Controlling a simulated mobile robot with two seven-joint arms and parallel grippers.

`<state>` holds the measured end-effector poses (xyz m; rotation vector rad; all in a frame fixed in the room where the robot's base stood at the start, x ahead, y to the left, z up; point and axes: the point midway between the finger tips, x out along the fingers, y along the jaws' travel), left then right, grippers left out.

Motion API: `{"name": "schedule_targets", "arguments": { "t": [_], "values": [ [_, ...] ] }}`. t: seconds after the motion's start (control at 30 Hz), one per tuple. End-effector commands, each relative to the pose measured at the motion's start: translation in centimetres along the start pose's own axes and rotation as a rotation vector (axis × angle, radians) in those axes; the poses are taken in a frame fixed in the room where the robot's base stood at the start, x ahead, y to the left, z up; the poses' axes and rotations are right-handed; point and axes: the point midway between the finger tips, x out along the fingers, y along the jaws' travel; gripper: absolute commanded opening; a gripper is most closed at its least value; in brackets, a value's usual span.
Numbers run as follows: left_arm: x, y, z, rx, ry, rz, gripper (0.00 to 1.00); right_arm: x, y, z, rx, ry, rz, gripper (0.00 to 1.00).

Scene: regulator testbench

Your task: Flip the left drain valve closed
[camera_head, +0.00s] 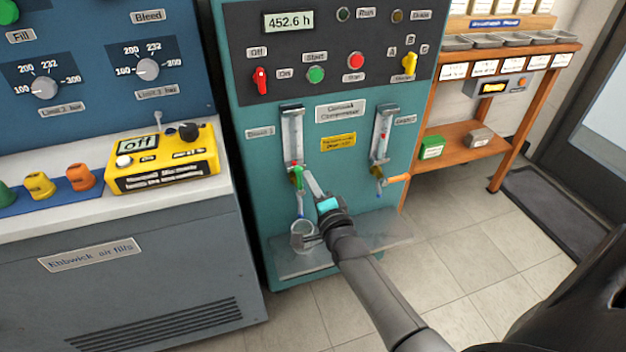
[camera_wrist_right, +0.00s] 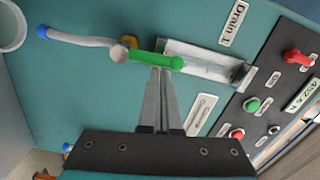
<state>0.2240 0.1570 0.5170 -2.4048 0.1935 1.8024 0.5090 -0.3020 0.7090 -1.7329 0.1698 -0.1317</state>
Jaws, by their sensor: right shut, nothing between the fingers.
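The left drain valve has a green handle (camera_head: 298,177) below the left sight tube (camera_head: 292,137) on the teal compressor panel. In the right wrist view the green handle (camera_wrist_right: 155,60) lies roughly in line with the tube and the grey hose. My right gripper (camera_head: 309,177) is shut and empty, its fingertips right beside the handle. In the right wrist view the fingertips (camera_wrist_right: 159,72) meet the handle's edge; I cannot tell if they touch. My left gripper is not in view.
The right drain valve's orange handle (camera_head: 398,178) sticks out sideways. A clear cup (camera_head: 303,236) stands on the ledge (camera_head: 385,230) below the left valve. A yellow box (camera_head: 165,160) sits on the bench at left. Tiled floor is open at right.

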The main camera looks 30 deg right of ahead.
Motion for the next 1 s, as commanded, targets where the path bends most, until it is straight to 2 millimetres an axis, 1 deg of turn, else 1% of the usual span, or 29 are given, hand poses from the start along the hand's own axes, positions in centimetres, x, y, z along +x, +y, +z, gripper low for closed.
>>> {"name": "schedule_targets", "arguments": {
  "t": [0.17, 0.27, 0.43, 0.7, 1.0],
  "values": [
    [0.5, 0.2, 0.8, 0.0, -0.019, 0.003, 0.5, 0.0, -0.2, 0.3, -0.038, -0.001, 0.003, 0.0],
    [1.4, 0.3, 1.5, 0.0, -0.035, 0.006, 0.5, 0.0, -0.3, 0.5, -0.075, -0.002, 0.005, 0.0],
    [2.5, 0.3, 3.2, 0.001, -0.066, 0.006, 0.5, 0.1, -0.7, 1.0, -0.174, -0.002, 0.009, 0.0],
    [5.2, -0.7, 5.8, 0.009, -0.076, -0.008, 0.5, 0.1, -0.8, 2.3, -0.407, -0.002, 0.021, 0.0],
    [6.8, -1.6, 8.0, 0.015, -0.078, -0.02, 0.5, 0.2, -0.5, 3.9, -0.69, -0.002, 0.035, 0.0]
  ]
}}
